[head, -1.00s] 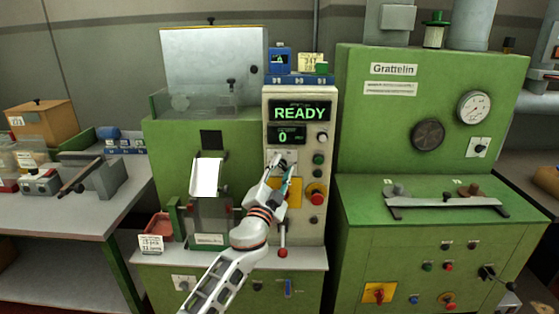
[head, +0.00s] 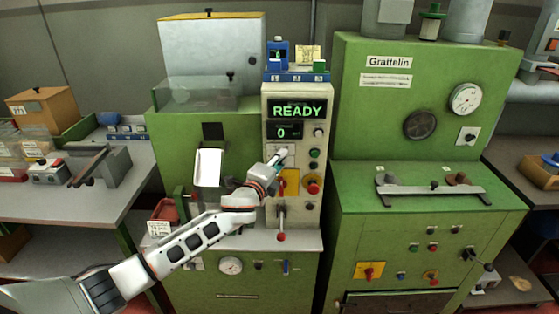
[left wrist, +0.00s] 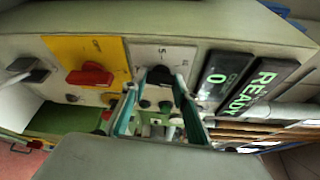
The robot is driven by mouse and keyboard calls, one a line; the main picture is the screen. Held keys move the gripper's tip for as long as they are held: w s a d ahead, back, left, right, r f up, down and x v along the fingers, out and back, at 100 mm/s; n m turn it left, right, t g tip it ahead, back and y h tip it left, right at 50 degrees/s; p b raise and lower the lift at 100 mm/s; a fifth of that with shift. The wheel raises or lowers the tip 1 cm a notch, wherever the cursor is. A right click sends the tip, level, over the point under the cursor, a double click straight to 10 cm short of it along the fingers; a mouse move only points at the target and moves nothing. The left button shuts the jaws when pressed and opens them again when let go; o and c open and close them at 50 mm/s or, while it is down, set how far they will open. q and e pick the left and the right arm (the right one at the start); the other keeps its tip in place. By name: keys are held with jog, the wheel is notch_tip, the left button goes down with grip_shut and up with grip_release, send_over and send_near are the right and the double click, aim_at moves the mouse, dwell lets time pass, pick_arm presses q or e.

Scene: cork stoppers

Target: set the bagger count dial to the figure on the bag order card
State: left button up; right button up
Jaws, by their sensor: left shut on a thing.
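The bagger's control panel (head: 298,215) is a pale upright console with a READY display (head: 297,110) and a smaller display (head: 285,131) reading 0. My left gripper (head: 281,155) is at the dial plate below the displays and hides most of it. In the left wrist view, the dark count dial (left wrist: 159,75) sits between the fingers of my left gripper (left wrist: 157,88), which is shut on it. The dial's pointer setting is not readable. A small white card (head: 158,228) stands at the machine's left; its print is too small to read. My right gripper is out of view.
A yellow plate with a red switch (left wrist: 90,76) lies beside the dial. A red button (head: 313,184) and a red-knobbed lever (head: 281,236) are close by on the panel. A green Grattelin machine (head: 400,120) stands right; a grey bench (head: 75,205) stands left.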

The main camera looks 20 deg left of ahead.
pick_arm(q)
jog(key=shift+m+g+y, duration=0.3)
jog(key=shift+m+g, duration=0.3)
jog(key=shift+m, duration=0.8)
jog(key=o, duration=1.1)
jog(key=s, duration=0.4)
jog(key=s+r, duration=0.1)
jog(key=s, duration=0.3)
jog(key=s+r, duration=0.1)
jog(key=s, duration=0.2)
jog(key=shift+s+a+r, duration=0.15)
jog(key=shift+s+a, duration=0.15)
jog(key=shift+s, duration=0.1)
